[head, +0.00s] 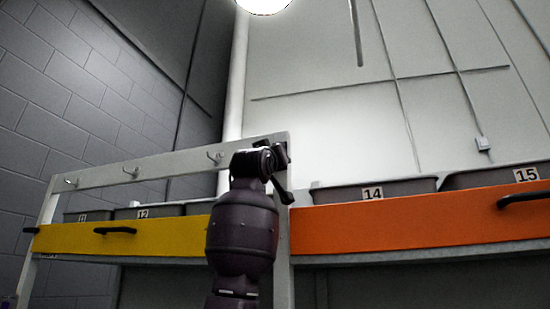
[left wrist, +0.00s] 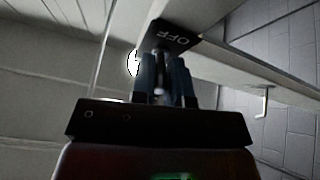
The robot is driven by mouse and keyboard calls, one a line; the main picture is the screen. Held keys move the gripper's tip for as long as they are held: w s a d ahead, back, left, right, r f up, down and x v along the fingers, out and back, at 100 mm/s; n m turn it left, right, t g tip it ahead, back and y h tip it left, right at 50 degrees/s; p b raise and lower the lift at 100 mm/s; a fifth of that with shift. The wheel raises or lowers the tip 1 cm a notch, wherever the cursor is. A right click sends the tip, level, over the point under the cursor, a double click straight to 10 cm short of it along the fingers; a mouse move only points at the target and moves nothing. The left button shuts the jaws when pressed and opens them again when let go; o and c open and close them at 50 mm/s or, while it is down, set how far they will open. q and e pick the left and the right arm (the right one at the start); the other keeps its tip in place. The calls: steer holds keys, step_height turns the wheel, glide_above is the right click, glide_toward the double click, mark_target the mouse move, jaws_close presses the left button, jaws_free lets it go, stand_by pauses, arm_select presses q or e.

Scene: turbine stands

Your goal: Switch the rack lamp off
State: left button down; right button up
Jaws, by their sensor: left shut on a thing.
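The lamp (head: 263,5) glows bright white at the top of the head view, and part of it shows in the left wrist view (left wrist: 132,63). My left arm rises in front of the rack, with its gripper (head: 272,160) at the top of the rack post. In the left wrist view, my left gripper (left wrist: 165,65) is shut on a slim dark switch lever (left wrist: 160,72) under a black plate marked OFF (left wrist: 170,37). The fingers hide part of the lever, so its exact position is unclear. My right gripper is not in view.
The rack has a yellow front panel (head: 70,240) and an orange one (head: 400,230), both with black handles. Grey bins numbered 12 (head: 165,212), 14 (head: 410,187) and 15 (head: 490,180) stand behind them. Hooks (head: 215,158) line the upper rail. A white pole (head: 237,75) stands behind.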

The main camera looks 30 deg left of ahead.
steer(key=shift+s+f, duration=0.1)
arm_select(q)
steer(key=c, duration=1.1)
jaws_free()
steer(key=shift+s+f, duration=0.15)
steer(key=shift+s, duration=0.05)
steer(key=shift+b+v, duration=1.6)
steer(key=shift+v, duration=3.55)
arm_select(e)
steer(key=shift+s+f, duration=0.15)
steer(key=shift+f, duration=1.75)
